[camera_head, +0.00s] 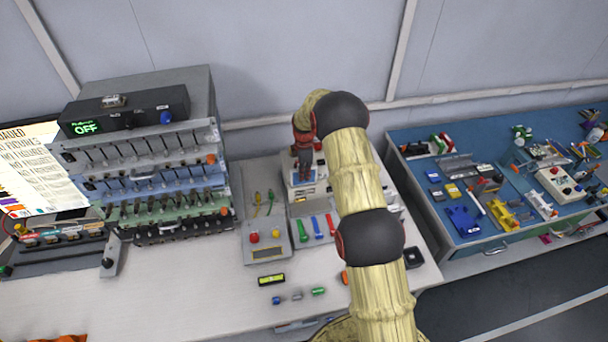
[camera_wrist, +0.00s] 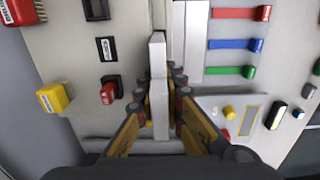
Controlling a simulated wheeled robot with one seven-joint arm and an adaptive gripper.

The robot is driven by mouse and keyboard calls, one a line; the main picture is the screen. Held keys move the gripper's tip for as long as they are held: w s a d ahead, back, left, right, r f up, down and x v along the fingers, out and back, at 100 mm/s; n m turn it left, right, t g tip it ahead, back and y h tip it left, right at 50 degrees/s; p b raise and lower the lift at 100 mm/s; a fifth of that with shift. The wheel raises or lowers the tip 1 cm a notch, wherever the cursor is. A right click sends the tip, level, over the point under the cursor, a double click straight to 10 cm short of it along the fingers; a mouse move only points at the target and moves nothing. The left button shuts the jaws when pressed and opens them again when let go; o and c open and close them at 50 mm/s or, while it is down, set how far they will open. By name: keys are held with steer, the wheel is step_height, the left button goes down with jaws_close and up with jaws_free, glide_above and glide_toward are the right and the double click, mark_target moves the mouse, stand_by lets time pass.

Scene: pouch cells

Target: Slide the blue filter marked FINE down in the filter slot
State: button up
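In the head view, the blue filter (camera_head: 317,227) lies on the bench panel between a red one and a green one. In the wrist view, the blue filter (camera_wrist: 237,45) is at the upper right, its thick end to the right. No FINE marking is readable. My gripper (camera_wrist: 160,85) points down, to the left of the blue filter in the wrist view. Its fingers stand apart on both sides of a pale grey upright bar (camera_wrist: 158,55). Whether they press on it cannot be told. In the head view, my gripper (camera_head: 304,165) is behind the filters, partly hidden by my arm.
A red filter (camera_wrist: 238,13) and a green filter (camera_wrist: 232,71) flank the blue one. A panel with red and yellow buttons (camera_head: 267,247) stands left of them. Small coloured parts lie in front. A tall rack (camera_head: 150,165) is at left. A blue table (camera_head: 425,215) stands right.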

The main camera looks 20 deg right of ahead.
steer(key=o, duration=0.5)
steer(key=shift+s+f, duration=0.2)
steer(key=shift+f, duration=0.4)
steer(key=shift+s+f, duration=0.15)
steer(key=shift+f, duration=0.4)
steer(key=shift+o, duration=0.3)
steer(key=shift+w+r, duration=0.2)
steer(key=shift+r, duration=0.15)
steer(key=shift+w+r, duration=0.1)
steer(key=shift+r, duration=0.05)
steer(key=shift+r, duration=3.85)
